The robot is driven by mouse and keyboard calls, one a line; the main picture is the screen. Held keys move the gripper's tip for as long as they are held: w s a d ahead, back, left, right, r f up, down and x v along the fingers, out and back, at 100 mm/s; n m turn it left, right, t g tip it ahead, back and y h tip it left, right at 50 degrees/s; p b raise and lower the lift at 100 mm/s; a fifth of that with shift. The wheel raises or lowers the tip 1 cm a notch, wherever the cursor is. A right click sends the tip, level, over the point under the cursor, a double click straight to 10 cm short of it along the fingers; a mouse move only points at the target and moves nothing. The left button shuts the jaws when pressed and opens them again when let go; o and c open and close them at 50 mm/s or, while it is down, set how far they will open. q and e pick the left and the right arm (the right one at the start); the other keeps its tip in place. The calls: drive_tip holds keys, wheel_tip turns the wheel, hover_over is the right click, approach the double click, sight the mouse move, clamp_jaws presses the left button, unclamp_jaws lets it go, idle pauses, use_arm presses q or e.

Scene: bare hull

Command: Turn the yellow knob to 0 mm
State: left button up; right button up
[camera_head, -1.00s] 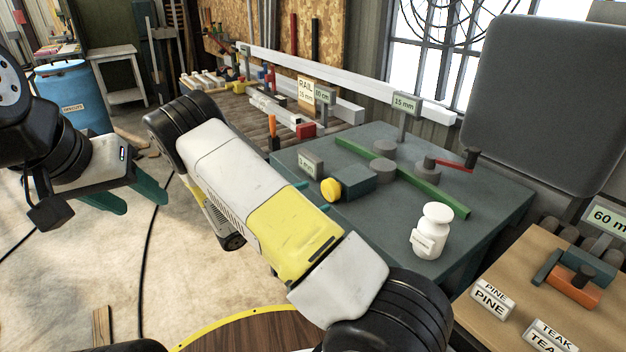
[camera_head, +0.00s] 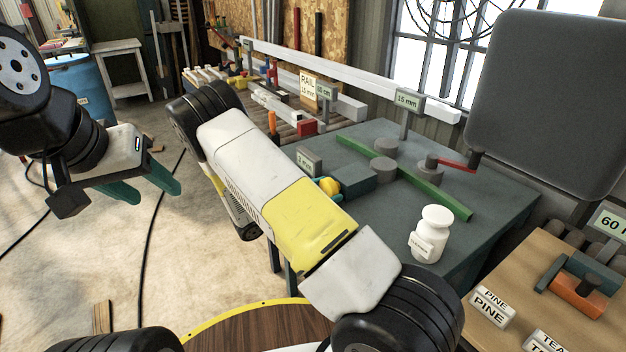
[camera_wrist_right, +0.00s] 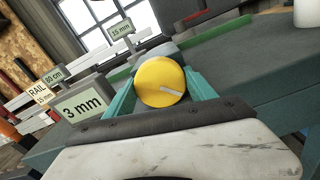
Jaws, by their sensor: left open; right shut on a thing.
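The yellow knob (camera_wrist_right: 160,82) sits on the side of a dark teal block (camera_head: 352,182) on the green-grey bench. In the right wrist view a pale pointer mark on its face points right and slightly down. The small display beside it (camera_wrist_right: 84,107) reads 3 mm; it also shows in the head view (camera_head: 309,161). My right gripper (camera_wrist_right: 160,88) has its teal fingers on both sides of the knob, shut on it. My left gripper (camera_head: 150,188) is open and empty over the floor at the left.
A green bar (camera_head: 432,190) lies across the bench between grey rollers. A white bottle (camera_head: 431,234) stands at the bench's front right. A 15 mm sign (camera_head: 407,101) stands behind. A wooden table (camera_head: 530,280) with PINE and TEAK labels is at the right.

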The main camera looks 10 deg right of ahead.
drive_tip(key=n, duration=0.5)
drive_tip(key=shift+n, duration=0.3)
drive_tip(key=o, duration=1.4)
drive_tip(key=shift+a, duration=0.1)
